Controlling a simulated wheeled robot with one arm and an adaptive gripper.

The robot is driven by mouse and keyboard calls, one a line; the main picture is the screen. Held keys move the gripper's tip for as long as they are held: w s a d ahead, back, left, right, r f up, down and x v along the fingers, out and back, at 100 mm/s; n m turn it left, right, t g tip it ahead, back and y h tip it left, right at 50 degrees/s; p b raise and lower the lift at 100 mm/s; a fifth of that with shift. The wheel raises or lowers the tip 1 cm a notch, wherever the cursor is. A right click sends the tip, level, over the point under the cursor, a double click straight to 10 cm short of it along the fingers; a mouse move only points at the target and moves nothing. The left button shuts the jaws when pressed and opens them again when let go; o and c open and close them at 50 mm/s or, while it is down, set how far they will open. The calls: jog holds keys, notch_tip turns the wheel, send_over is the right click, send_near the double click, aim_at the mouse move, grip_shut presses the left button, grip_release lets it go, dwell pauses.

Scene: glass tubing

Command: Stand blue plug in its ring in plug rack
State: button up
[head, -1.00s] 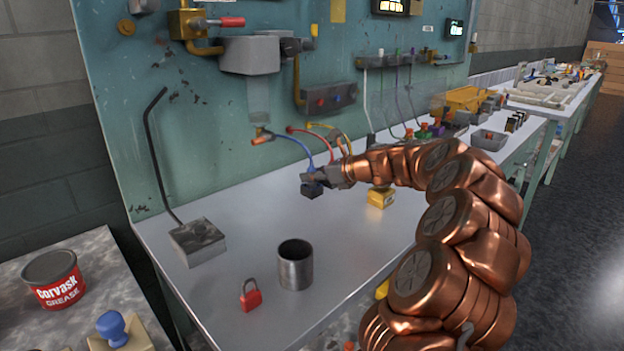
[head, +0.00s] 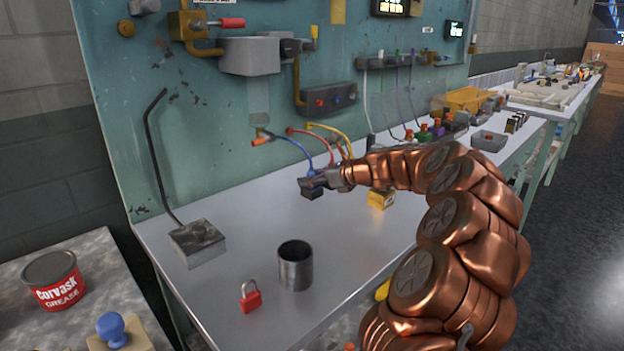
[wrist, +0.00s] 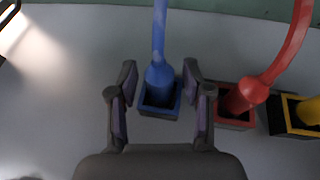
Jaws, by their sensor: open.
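The blue plug (wrist: 158,80) stands in a blue-edged square ring (wrist: 161,111) in the wrist view, with its blue cable running up. The ring also shows as a dark block (head: 314,193) in the head view, partly hidden by my gripper. My gripper (wrist: 157,72) is open, with one finger on each side of the blue plug and visible gaps to it. In the head view, my gripper (head: 304,183) is low over the bench at that block, and the plug is mostly hidden there.
A red plug (wrist: 240,100) in a red-edged ring stands right of the blue one, with a yellow plug (wrist: 308,111) farther right. A metal cup (head: 295,268), red padlock (head: 250,298) and grey block (head: 197,243) stand on the bench. The front bench surface between them is clear.

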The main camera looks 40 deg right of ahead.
jog(key=p+v, duration=0.1)
jog(key=v, duration=1.1)
jog(key=shift+r, duration=0.1)
